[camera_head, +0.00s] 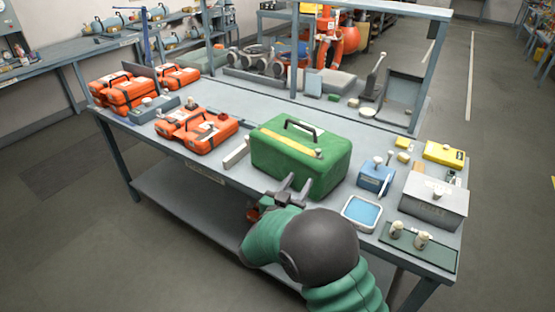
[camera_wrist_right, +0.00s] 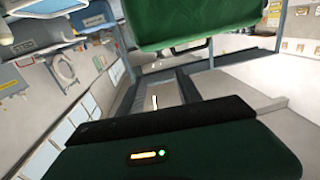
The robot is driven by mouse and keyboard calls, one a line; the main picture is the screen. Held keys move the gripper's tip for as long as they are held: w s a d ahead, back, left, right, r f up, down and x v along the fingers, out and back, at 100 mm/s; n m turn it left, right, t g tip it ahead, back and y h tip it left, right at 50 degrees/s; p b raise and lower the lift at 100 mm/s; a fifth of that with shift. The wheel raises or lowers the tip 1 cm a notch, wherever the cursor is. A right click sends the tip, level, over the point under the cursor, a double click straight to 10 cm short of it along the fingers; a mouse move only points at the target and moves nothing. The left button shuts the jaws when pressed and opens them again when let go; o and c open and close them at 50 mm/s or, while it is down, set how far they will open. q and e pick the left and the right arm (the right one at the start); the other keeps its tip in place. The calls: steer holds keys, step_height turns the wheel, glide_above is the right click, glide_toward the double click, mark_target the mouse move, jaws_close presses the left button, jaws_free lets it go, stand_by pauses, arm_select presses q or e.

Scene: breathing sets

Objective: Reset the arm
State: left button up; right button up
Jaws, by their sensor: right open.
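My right arm comes in from the bottom of the head view. Its gripper (camera_head: 288,187) is at the near edge of the workbench (camera_head: 330,108), just in front of a green case (camera_head: 285,165) with a yellow strip and a dark handle. The fingers are apart and I see nothing between them. I cannot tell from the head view whether a finger touches the case. In the right wrist view the green case (camera_wrist_right: 190,22) fills the top, and a dark green part of my own arm fills the bottom. My left gripper is not in view.
Orange cases (camera_head: 200,130) lie on the left of the bench. To the right of the green case are a blue box (camera_head: 376,178), a blue-lined tray (camera_head: 362,212), a grey box (camera_head: 434,200), a yellow case (camera_head: 444,154) and a green mat (camera_head: 430,248) with small fittings.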

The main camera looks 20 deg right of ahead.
steer(key=s+a+f+n+g+y+p, duration=0.1)
steer(key=s+a+f+n+y, duration=0.15)
steer(key=a+y, duration=0.2)
steer(key=s+a+f+n+y, duration=0.1)
steer(key=a+f+n+y, duration=0.15)
steer(key=y, duration=0.35)
steer(key=s+f+n+g+y, duration=0.1)
steer(key=s+f+n+g, duration=0.1)
steer(key=s, duration=1)
steer(key=s+f+n+g+y, duration=0.1)
steer(key=s+f+n+g, duration=0.1)
steer(key=s+f+g, duration=0.2)
steer(key=s+g+p, duration=0.1)
steer(key=s+g, duration=0.2)
steer(key=s, duration=0.5)
steer(key=shift+d, duration=0.2)
steer(key=shift+s+d+f, duration=0.1)
steer(key=shift+c, duration=0.4)
stand_by(0.4)
